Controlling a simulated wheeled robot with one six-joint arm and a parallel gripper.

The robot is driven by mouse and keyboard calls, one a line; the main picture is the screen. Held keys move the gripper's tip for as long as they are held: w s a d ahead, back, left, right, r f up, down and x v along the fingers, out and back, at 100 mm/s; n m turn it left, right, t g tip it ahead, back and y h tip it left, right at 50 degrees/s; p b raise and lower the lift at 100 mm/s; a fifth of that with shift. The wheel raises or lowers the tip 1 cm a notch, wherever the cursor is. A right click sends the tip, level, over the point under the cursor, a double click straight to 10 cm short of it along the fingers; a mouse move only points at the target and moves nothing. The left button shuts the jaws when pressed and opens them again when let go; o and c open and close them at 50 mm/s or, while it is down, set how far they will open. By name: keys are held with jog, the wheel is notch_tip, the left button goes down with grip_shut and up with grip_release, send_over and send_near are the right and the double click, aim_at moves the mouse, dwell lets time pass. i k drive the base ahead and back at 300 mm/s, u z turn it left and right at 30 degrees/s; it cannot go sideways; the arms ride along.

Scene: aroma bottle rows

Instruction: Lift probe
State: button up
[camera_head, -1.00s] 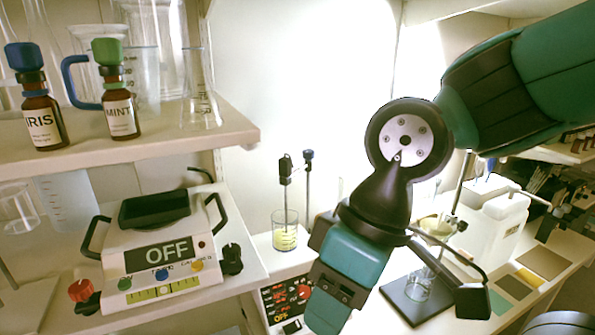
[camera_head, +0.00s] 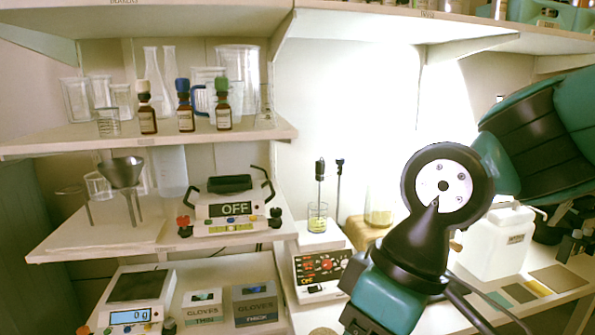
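A thin dark probe (camera_head: 320,171) stands upright with its lower end in a small glass beaker (camera_head: 317,222) holding yellow liquid. The beaker is on a white stirrer unit (camera_head: 319,272) with red knobs and a lit display. A second thin rod with a dark head (camera_head: 339,176) stands just right of the probe. I cannot tell which of the two the task means. My arm hangs at the right, its lower end to the right of the stirrer. My gripper's fingers are outside the picture, below its bottom edge.
Three dropper bottles (camera_head: 185,112) and glassware stand on the upper left shelf (camera_head: 60,141). Below are a metal funnel (camera_head: 121,172) on a stand and a device (camera_head: 236,208) reading OFF. A scale (camera_head: 137,303) and glove boxes sit lower. A white container (camera_head: 497,243) stands right of my arm.

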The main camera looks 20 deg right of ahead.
aim_at(320, 165)
jog(key=u, duration=0.8)
jog(key=i, duration=0.85)
jog(key=z, duration=1.75)
